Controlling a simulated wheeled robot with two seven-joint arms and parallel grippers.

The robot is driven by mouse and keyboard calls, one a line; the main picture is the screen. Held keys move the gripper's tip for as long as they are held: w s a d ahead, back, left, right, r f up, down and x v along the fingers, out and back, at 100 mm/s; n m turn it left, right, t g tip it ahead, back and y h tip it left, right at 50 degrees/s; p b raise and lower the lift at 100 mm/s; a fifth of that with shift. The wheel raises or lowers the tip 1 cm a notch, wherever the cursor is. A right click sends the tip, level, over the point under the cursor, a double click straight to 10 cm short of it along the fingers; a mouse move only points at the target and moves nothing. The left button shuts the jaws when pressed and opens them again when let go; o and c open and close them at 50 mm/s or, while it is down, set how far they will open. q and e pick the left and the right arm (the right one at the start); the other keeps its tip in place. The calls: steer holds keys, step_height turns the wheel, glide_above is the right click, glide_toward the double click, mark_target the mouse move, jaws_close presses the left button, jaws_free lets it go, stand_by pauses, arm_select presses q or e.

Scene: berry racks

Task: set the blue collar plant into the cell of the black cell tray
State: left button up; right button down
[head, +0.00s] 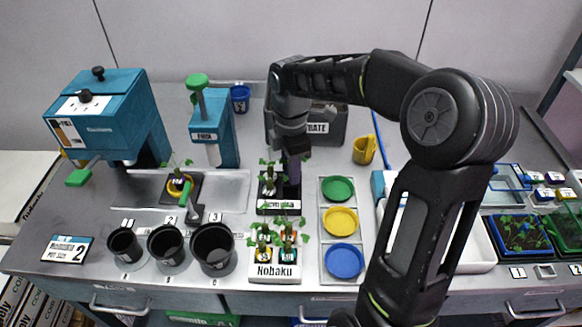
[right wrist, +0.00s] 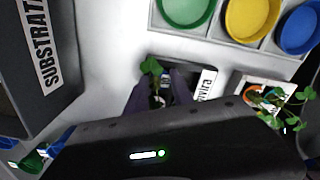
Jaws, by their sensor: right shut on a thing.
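The black cell tray (head: 279,208) stands mid-table with a white name label on its front edge. My right gripper (head: 287,173) reaches down over it, its dark purple fingers among green leaves. In the right wrist view my right gripper (right wrist: 158,97) is shut on a small plant (right wrist: 151,67), which is at the tray; a leaf and part of its pot show between the fingers. Its collar is mostly hidden, so I cannot make out its colour or whether the pot is seated in a cell. My left gripper is not in view.
In front stands the white Nobaku tray (head: 275,280) with several plants. Right of the black tray are green, yellow and blue dishes (head: 341,222). A substrate bin (head: 327,125) is behind. Black pots (head: 213,249) stand front left; a yellow-collared plant (head: 179,187) sits farther left.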

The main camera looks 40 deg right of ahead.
steer(key=c, duration=1)
jaws_free()
step_height(320, 180, up, 3)
steer(key=p, duration=0.2)
steer(key=shift+p, duration=0.35)
step_height(320, 180, up, 6)
steer(key=p, duration=0.5)
